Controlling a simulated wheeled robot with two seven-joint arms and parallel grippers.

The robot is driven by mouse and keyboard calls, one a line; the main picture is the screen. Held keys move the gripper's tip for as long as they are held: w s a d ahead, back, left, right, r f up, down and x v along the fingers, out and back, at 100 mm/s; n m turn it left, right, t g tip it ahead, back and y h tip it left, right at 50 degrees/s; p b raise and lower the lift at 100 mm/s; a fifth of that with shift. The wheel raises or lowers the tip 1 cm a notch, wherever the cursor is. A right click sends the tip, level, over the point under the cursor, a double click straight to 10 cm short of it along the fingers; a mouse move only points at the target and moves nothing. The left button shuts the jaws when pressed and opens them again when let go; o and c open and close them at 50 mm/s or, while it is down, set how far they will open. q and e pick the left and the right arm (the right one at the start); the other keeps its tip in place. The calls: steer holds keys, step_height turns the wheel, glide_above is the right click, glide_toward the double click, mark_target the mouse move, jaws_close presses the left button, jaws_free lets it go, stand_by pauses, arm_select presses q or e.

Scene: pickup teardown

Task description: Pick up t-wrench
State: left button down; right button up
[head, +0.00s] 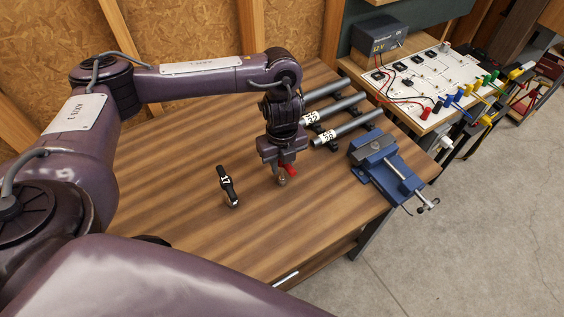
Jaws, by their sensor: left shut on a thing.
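My left gripper (283,164) points down over the right part of the wooden table. It is shut on a red-handled tool (290,171), which looks like the t-wrench. The tool's short metal end (282,181) shows below the fingers; the jaws hide much of its upper part. I cannot tell whether the metal end touches the table. A black tool marked 17 (227,184), with a silver end, is to the left of the gripper, apart from it. My right gripper is not in view.
The wooden table (180,200) is mostly clear. Grey tubes with white number labels (345,128) lie behind the gripper. A blue vise (385,165) sits at the table's right edge. Beyond is a bench with a white wired board (432,85) and a 12 V battery (379,38).

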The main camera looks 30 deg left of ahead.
arm_select(q)
steer(key=shift+r, duration=0.1)
steer(key=shift+w+r, duration=0.1)
steer(key=shift+r, duration=0.45)
step_height(320, 180, up, 19)
steer(key=p, duration=0.3)
steer(key=shift+f, duration=0.15)
steer(key=c, duration=1.7)
jaws_free()
jaws_close()
